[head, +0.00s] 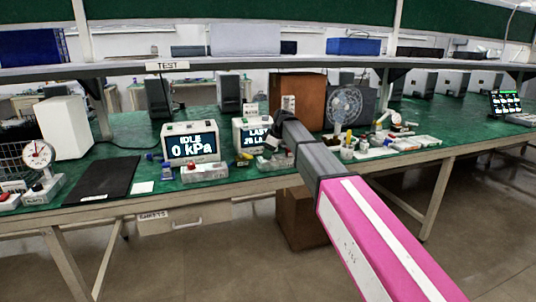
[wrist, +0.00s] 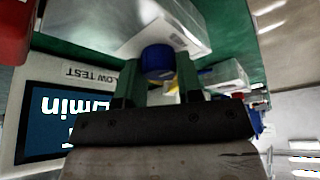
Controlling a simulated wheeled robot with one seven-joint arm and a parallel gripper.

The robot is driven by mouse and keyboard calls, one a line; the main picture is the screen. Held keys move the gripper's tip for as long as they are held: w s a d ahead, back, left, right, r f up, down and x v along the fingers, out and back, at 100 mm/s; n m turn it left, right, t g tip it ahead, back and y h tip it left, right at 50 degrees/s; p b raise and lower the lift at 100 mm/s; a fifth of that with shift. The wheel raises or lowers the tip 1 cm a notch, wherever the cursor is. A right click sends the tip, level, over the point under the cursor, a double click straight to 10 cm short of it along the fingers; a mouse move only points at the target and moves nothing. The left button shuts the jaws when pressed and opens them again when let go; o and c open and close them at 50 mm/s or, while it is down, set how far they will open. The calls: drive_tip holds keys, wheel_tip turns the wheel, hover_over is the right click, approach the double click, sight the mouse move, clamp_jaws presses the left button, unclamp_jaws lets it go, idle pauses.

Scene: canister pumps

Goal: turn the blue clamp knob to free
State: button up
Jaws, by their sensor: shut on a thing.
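The blue clamp knob (wrist: 157,62) sits on a pale grey block (wrist: 165,28) in the wrist view. My gripper (wrist: 159,75) has a dark finger on each side of the knob and is shut on it. The knob's lower part and any marking on it are hidden or too dark to read. In the head view my gripper (head: 272,143) is at the front of the right-hand display (head: 253,134), over a low fixture (head: 274,162). My arm hides most of that spot, and I cannot make out the held knob there.
In the wrist view, a display (wrist: 52,122) stands close on the left, a red thing (wrist: 14,30) at upper left, and small parts (wrist: 225,77) on the right. In the head view, another display (head: 190,143) stands left and a fan (head: 346,106) right on the green bench.

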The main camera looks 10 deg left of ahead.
drive_tip(key=o, duration=0.9)
drive_tip(key=shift+m, duration=0.3)
